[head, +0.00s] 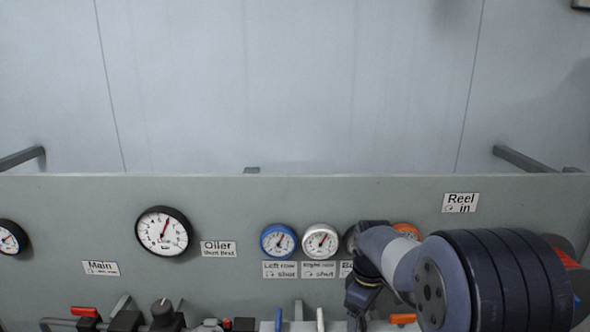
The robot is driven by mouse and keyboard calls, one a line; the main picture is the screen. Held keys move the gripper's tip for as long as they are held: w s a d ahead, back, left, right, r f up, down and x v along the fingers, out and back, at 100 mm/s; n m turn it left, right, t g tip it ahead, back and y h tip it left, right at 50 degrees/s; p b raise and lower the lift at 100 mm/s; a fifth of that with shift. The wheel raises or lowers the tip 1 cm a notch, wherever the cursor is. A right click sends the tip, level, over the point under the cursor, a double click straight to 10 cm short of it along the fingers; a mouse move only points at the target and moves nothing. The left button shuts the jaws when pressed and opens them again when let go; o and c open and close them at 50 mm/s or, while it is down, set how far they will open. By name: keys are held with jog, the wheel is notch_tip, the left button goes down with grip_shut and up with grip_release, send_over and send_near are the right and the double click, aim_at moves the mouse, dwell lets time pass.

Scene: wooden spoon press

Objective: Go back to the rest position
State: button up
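My arm (490,280) reaches in from the lower right in the head view, in front of the grey-green panel (340,195). It bends down at the wrist (370,265) near the panel's lower middle. My gripper's fingertips are not visible; that end of the arm runs down toward the bottom edge of the picture. The arm hides part of a dark gauge and an orange gauge (407,231), and part of a label beneath them.
The panel bears a large black gauge (162,232), a blue gauge (278,242) and a white gauge (320,241). Valves with red (84,312), blue (278,320) and orange (402,318) handles, plus a black knob (162,312), line the bottom. The wall above is bare.

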jog(key=m, duration=1)
jog(key=shift+b, duration=0.4)
jog(key=shift+r, duration=1.25)
jog(key=shift+s, duration=0.1)
